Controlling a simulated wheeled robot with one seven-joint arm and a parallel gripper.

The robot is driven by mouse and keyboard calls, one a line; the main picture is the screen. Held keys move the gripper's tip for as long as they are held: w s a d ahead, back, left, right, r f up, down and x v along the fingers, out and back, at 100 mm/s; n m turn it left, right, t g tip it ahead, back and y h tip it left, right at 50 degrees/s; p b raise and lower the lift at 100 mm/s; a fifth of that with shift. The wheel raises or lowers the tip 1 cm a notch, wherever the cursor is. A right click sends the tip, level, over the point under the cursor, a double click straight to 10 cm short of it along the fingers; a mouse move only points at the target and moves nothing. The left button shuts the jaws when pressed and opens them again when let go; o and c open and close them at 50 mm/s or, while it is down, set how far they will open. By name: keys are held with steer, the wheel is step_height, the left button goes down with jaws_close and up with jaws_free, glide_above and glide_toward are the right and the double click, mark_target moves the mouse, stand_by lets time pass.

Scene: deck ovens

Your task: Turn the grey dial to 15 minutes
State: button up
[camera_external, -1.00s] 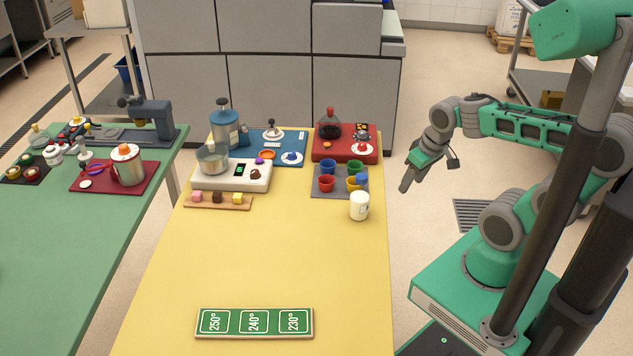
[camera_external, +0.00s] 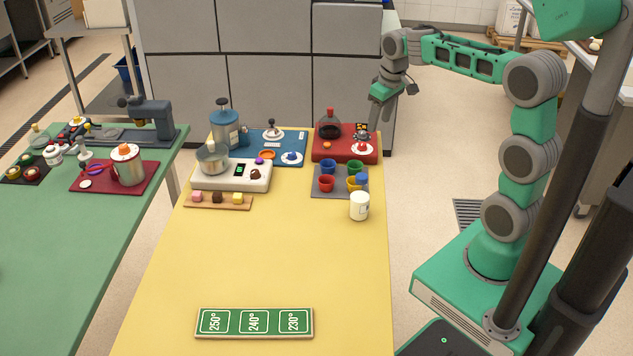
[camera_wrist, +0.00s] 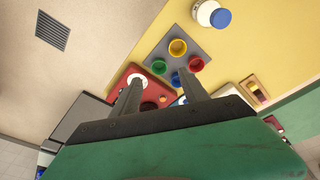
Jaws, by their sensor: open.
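A small grey dial (camera_external: 271,131) on a white disc stands at the back of the blue panel (camera_external: 262,146). Another small grey piece (camera_external: 361,136) stands on the red base (camera_external: 322,153), behind a white disc with a red knob (camera_external: 362,148). Time marks are too small to read, so I cannot tell which is the task's dial. My gripper (camera_external: 374,116) is open and empty, above and behind the red base's right end. In the wrist view, my gripper (camera_wrist: 159,77) has its fingers apart over the red base (camera_wrist: 117,89), partly hiding it.
A dark flask (camera_external: 329,129) and a blue canister (camera_external: 225,128) stand tall nearby. Coloured cups on a grey mat (camera_external: 318,193) and a white jar (camera_external: 359,206) stand in front. The yellow table's (camera_external: 270,255) middle is clear. Grey cabinets (camera_external: 270,90) rise behind.

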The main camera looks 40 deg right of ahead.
steer(key=w+d+p, duration=0.1)
steer(key=w+d, duration=0.3)
steer(key=w, duration=0.5)
steer(key=n+g+p, duration=0.2)
steer(key=n+p, duration=0.1)
steer(key=p, duration=0.1)
glide_above(362, 132)
step_height(362, 132, down, 11)
steer(key=shift+d+r, duration=0.1)
step_height(362, 132, down, 8)
steer(key=shift+r, duration=0.1)
steer(key=shift+c, duration=0.4)
jaws_close()
